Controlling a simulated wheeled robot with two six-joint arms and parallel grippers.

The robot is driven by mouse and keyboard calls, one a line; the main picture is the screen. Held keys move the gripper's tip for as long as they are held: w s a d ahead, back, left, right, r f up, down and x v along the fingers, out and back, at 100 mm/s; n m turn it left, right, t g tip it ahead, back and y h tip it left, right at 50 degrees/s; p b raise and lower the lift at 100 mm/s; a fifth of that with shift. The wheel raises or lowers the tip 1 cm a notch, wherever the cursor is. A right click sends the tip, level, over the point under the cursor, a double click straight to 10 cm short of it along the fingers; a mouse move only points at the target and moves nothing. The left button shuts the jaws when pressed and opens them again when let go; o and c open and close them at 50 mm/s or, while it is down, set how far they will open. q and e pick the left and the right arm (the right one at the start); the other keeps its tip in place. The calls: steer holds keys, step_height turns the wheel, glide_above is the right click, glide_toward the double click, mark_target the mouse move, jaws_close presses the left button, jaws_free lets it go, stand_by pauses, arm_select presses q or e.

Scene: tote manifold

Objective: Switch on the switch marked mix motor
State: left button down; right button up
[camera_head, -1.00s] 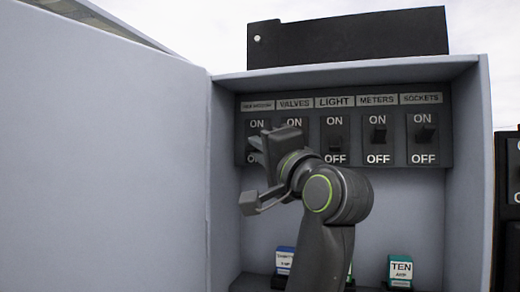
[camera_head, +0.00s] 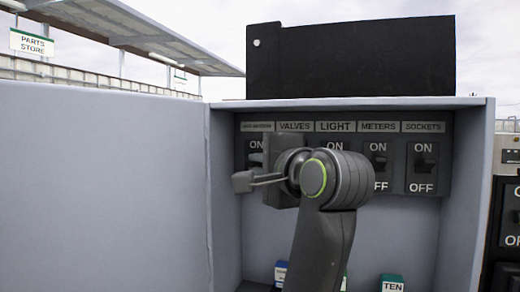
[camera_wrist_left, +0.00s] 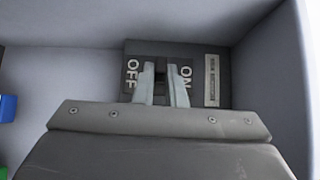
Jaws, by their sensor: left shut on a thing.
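The mix motor switch (camera_head: 255,159) is at the far left of the switch row, under a small blurred label (camera_head: 257,127). Its ON mark shows above it, but its OFF mark is hidden by my gripper. My left gripper (camera_head: 270,163) is at this switch, coming in from the front. In the left wrist view, the two pale fingers (camera_wrist_left: 162,85) are shut on the dark lever (camera_wrist_left: 160,68), between the OFF mark on the left and the ON mark on the right. I cannot tell which way the lever is tipped. My right gripper is not in view.
The valves switch is hidden behind my gripper, and the light switch mostly so. The grey box (camera_head: 483,200) encloses the row, with a wide panel (camera_head: 100,190) at left. Small labelled blocks (camera_head: 392,284) stand below.

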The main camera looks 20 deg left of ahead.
arm_select(q)
steer(key=shift+r+m+g, duration=0.3)
steer(key=shift+g, duration=0.1)
stand_by(0.3)
steer(key=c, duration=1.8)
jaws_free()
steer(key=shift+c, duration=0.2)
steer(key=shift+o, duration=0.4)
steer(key=shift+w+a, duration=0.1)
steer(key=shift+f, duration=0.1)
